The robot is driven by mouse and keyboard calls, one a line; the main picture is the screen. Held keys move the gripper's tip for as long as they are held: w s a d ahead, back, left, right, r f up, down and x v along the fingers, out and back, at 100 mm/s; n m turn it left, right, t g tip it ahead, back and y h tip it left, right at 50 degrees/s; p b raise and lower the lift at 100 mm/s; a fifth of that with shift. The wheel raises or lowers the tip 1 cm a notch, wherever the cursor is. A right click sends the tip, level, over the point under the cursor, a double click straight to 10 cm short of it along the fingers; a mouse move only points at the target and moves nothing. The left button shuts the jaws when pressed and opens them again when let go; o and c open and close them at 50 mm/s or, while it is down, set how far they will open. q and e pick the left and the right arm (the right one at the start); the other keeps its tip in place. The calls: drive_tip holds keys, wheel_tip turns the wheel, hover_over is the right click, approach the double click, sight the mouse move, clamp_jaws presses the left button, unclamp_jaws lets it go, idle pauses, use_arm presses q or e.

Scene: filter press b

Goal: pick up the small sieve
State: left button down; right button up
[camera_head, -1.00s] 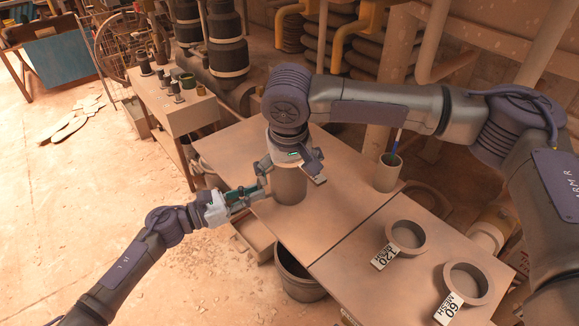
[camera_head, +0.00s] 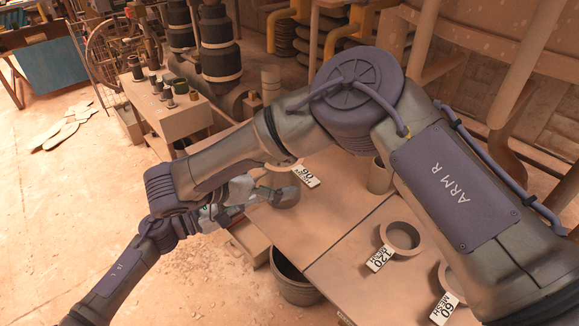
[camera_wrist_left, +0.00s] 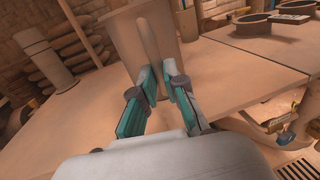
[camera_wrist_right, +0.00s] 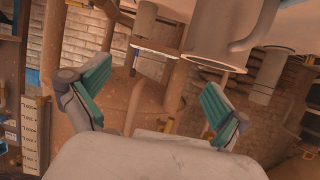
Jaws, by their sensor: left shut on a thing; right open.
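Three ring-shaped sieves lie on the table in the head view: one labelled 120 (camera_head: 402,237), one labelled 60 MESH (camera_head: 447,272) at the front right, and one behind my right forearm, mostly hidden, with its white tag (camera_head: 306,176) showing. Which is the small sieve I cannot tell for sure; the 120 one looks smaller than the 60 one. My left gripper (camera_wrist_left: 160,70) is shut on the handle of a grey jug (camera_head: 287,196), which stands at the table's left part.
A cup (camera_head: 379,178) stands at the table's back. A dark bucket (camera_head: 296,278) is on the floor by the table's front edge. A side bench (camera_head: 190,113) holds several small dark weights. My right arm crosses above my left wrist, very close.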

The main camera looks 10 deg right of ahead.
sight(307, 171)
drive_tip(key=x, duration=0.8)
drive_tip(key=shift+s+d+f, duration=0.1)
drive_tip(key=shift+f, duration=0.05)
drive_tip(key=c, duration=0.9)
drive_tip(key=shift+r, duration=0.25)
drive_tip(key=shift+c, duration=0.5)
wheel_tip(307, 171, up, 10)
drive_tip(key=shift+f, duration=0.25)
use_arm(q)
drive_tip(key=c, duration=1.1)
unclamp_jaws()
drive_tip(key=shift+c, duration=0.2)
